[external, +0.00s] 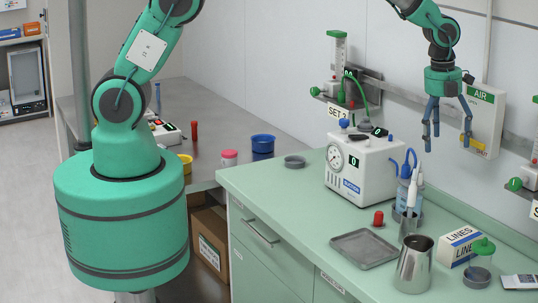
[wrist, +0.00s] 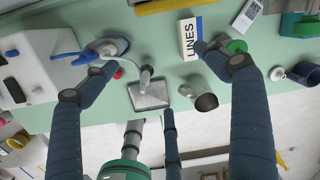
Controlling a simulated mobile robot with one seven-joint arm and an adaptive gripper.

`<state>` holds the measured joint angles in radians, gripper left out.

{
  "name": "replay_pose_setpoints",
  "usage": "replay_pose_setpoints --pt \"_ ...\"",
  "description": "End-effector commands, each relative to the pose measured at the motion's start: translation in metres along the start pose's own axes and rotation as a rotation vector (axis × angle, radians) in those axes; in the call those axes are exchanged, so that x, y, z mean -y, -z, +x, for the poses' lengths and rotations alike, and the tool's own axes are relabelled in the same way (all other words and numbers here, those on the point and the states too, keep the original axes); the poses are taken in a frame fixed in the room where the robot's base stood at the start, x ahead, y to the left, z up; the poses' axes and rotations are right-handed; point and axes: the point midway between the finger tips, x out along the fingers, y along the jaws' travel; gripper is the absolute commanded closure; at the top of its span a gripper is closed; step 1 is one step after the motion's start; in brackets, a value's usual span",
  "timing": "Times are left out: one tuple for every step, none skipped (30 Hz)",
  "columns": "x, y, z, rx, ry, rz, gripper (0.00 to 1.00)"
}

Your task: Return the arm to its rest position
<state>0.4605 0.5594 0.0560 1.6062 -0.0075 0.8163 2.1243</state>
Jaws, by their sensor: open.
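My gripper (external: 447,118) is at the upper right of the external view, high above the green counter (external: 300,195) and in front of the wall. Its blue-grey fingers are spread and hang down with nothing between them. In the wrist view the fingers (wrist: 160,115) are wide apart, with the counter below them. My green arm comes in from the top edge of the external view; its middle part is out of the picture.
An AIR box (external: 484,120) on the wall is close to the gripper. Air above the counter's left part looks clear.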

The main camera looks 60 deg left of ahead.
Motion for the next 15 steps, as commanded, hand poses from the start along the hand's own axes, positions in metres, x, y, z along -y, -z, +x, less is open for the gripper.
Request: replay_pose_setpoints --pt "-0.011 -0.004 -0.012 0.007 0.009 -0.053 0.14" --pt "-0.016 -0.006 -0.019 0.010 0.013 -0.085 0.14" --pt "-0.024 -0.008 -0.028 0.014 0.019 -0.129 0.14" --pt "-0.030 -0.010 -0.035 0.017 0.023 -0.162 0.14" --pt "-0.036 -0.011 -0.042 0.019 0.027 -0.195 0.14" --pt "-0.045 -0.013 -0.050 0.023 0.033 -0.239 0.14" --pt "-0.051 -0.014 -0.057 0.025 0.038 -0.271 0.14" --pt "-0.057 -0.015 -0.063 0.028 0.042 -0.304 0.14" --pt "-0.066 -0.016 -0.071 0.031 0.048 -0.349 0.14" --pt "-0.073 -0.017 -0.077 0.033 0.053 -0.382 0.14" --pt "-0.079 -0.017 -0.084 0.035 0.058 -0.414 0.14" --pt "-0.088 -0.018 -0.091 0.038 0.065 -0.458 0.14" --pt "-0.095 -0.018 -0.097 0.040 0.070 -0.491 0.14" --pt "-0.102 -0.018 -0.102 0.042 0.075 -0.525 0.14" --pt "-0.111 -0.018 -0.109 0.044 0.082 -0.568 0.14"
